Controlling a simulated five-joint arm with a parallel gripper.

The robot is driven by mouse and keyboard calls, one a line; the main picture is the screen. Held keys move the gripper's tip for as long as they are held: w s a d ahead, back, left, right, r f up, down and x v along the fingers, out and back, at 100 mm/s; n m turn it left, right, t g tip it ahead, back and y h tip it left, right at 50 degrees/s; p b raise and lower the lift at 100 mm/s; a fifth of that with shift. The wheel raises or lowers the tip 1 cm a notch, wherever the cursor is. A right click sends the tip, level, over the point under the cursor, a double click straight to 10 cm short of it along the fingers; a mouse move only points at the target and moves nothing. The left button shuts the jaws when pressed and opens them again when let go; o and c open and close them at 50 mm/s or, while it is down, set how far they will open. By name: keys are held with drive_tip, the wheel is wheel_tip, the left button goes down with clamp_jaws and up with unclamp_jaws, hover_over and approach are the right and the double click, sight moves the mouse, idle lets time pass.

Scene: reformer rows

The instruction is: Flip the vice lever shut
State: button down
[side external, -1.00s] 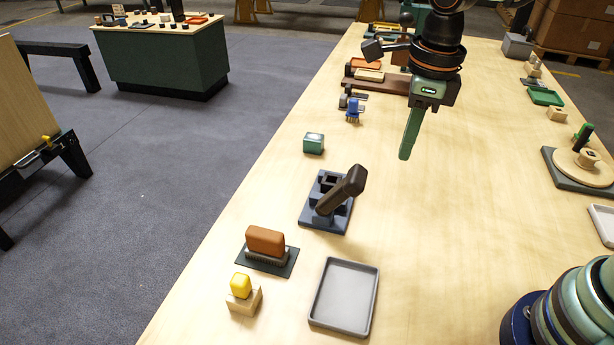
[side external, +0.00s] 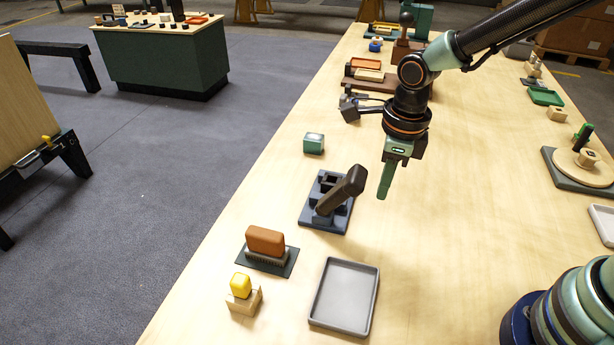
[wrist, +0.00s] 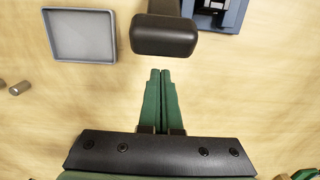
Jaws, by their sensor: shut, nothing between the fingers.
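The vice (side external: 325,214) is a blue-grey block on a base plate in the middle of the table. Its dark brown lever (side external: 342,190) is raised at a slant, with its thick end up and to the right. My gripper (side external: 382,196) is shut and empty, with green fingers pointing down. It is above the table, to the right of the lever's end and apart from it. In the wrist view, the lever's blunt end (wrist: 164,36) lies just beyond the closed fingertips (wrist: 160,72), and part of the vice (wrist: 218,12) shows at the top.
A grey tray (side external: 316,312) lies in front of the vice. A brush with a brown top (side external: 266,242), a yellow piece on a wooden block (side external: 240,286) and a green box (side external: 314,143) stand along the left edge.

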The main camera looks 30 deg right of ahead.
sight(351, 177)
drive_tip(key=shift+w+a+r, duration=0.55)
drive_tip(key=shift+w+a, duration=0.3)
drive_tip(key=shift+w+a+r+g, duration=0.15)
drive_tip(key=shift+a+r+g, duration=0.05)
drive_tip(key=shift+r+g, duration=0.1)
drive_tip(key=shift+w+a+r, duration=0.1)
drive_tip(key=shift+w+a, duration=0.1)
drive_tip(key=shift+w+a+r+g+h, duration=0.4)
drive_tip(key=shift+w+a+g, duration=0.2)
drive_tip(key=shift+g, duration=0.2)
drive_tip(key=shift+w+a+r, duration=0.35)
drive_tip(key=shift+w+a, duration=0.1)
drive_tip(key=w+a, duration=0.5)
drive_tip(key=shift+w+a, duration=0.4)
drive_tip(key=shift+r, duration=0.2)
